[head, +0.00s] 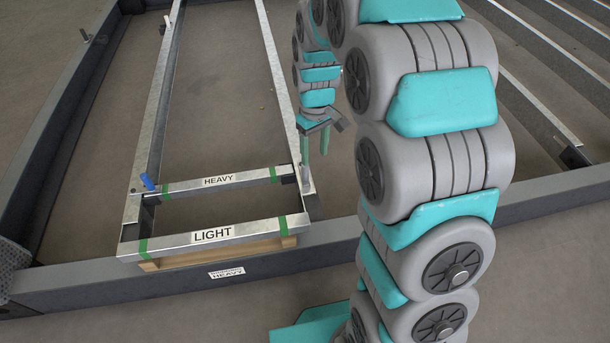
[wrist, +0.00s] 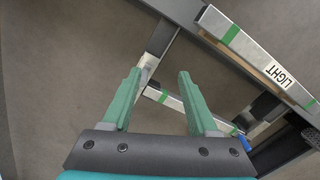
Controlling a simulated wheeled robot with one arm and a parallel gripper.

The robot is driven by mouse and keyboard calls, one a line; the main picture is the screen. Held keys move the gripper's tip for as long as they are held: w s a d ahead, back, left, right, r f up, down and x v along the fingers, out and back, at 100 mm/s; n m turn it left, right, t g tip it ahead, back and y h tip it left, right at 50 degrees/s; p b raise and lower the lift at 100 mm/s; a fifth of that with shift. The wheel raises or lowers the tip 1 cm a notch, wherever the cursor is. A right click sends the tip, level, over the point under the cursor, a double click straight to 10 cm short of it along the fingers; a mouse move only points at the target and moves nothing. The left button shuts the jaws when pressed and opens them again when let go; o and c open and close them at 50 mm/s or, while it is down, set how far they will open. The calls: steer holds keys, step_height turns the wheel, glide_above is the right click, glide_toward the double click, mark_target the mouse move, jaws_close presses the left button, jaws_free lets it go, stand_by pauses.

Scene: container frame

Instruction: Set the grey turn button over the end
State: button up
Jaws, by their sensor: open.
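The grey turn button (head: 305,179) appears to be the small upright grey piece on the right rail, near the right end of the bar marked HEAVY (head: 245,178). In the wrist view a pale metal piece (wrist: 148,66), probably the same button, shows between the fingertips, beyond them. My gripper (head: 314,152) is open with nothing in it. Its green fingers point down just above the right rail; in the wrist view the gripper (wrist: 159,75) has a wide gap. I cannot tell whether a finger touches the button.
A bar marked LIGHT (head: 262,229) lies in front, above a wooden block (head: 180,261). A blue piece (head: 148,182) stands at the left rail (head: 160,110). A dark beam (head: 120,287) runs along the front. Bare floor (head: 225,90) lies between the rails.

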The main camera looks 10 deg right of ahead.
steer(key=n+b, duration=0.2)
glide_above(305, 172)
steer(key=w, duration=0.1)
step_height(305, 172, down, 11)
steer(key=shift+w+d+f, duration=0.1)
steer(key=shift+d, duration=0.05)
steer(key=shift+f+b, duration=0.45)
steer(key=shift+f, duration=3.45)
jaws_close()
